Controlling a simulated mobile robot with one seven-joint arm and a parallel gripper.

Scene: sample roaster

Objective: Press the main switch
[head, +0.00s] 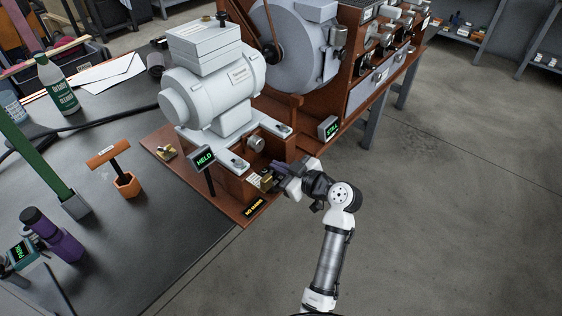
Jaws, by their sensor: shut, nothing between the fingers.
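My gripper (279,175) is at the front right corner of the brown machine base (235,207), below the grey motor (222,88). It is shut and empty. Its tip is close to a small brass-coloured part (266,182) on the base, next to a pale label plate (254,180). I cannot tell whether they touch, and the gripper partly hides this spot. The brass part may be the main switch, but no lettering that names it is readable. Another small brass fitting (167,152) sits at the base's left side.
A "HELD" display (204,158) stands on a post left of the gripper; another display (328,128) is behind it. A dark yellow-lettered plate (254,206) is in front. Floor is clear rightward.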

